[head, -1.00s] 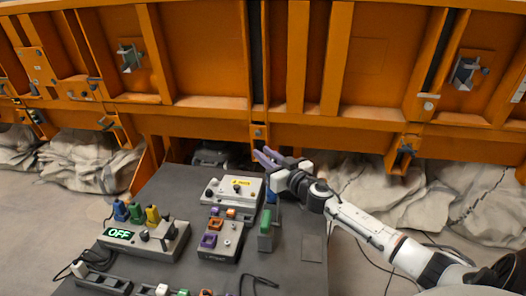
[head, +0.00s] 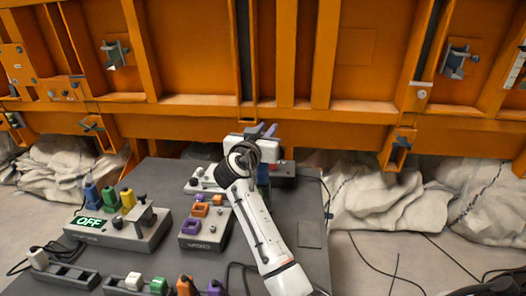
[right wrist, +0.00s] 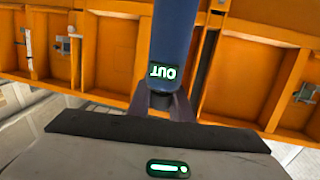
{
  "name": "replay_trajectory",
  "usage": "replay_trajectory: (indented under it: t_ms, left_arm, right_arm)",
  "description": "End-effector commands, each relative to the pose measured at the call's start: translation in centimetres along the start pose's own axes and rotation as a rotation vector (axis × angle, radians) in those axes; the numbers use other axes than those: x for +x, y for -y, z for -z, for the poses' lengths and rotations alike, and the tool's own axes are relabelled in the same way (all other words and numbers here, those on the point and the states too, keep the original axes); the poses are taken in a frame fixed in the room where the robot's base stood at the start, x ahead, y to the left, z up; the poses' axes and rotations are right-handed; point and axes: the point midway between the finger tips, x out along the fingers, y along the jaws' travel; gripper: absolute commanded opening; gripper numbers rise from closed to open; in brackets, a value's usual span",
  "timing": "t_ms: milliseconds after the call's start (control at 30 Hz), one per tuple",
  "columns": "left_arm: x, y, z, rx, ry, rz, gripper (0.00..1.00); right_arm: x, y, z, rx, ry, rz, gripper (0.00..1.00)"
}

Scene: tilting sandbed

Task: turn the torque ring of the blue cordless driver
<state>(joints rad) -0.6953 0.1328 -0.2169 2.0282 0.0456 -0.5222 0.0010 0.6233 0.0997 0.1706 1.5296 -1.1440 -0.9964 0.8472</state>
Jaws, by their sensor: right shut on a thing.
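My right gripper (head: 262,131) reaches over the far part of the dark bench in the head view, its purple fingertips pointing toward the orange wall. In the right wrist view its fingers (right wrist: 160,104) are shut on the narrow dark end of a blue body. This body appears to be the blue driver (right wrist: 175,35); it carries a small lit panel reading "OUT", upside down. A bit of blue (head: 263,173) shows below the gripper in the head view. My arm hides most of it there. I cannot make out the torque ring clearly. My left gripper is out of view.
On the bench (head: 310,215) stand a grey box with a lit "OFF" display (head: 120,228) and blue, green and yellow pieces, and a grey block with purple and orange sockets (head: 203,228). Orange steel framing (head: 370,60) rises behind. Pale sacks (head: 375,195) and cables lie to the right.

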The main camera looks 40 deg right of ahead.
Motion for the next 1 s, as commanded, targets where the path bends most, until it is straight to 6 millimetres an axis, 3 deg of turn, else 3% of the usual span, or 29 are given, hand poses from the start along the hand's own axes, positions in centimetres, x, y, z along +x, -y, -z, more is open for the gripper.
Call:
replay_trajectory:
  t_ms: [33, 233, 1000]
  left_arm:
    - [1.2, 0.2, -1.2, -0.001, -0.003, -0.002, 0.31]
    - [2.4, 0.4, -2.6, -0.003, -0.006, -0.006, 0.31]
    - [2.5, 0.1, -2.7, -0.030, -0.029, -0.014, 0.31]
  right_arm:
    - [0.0, 0.0, -0.7, 0.005, -0.003, -0.033, 0.00]
    - [0.0, -0.5, -0.3, 0.002, -0.004, -0.147, 0.00]
    - [-0.1, -0.9, 0.3, 0.001, -0.006, -0.238, 0.00]
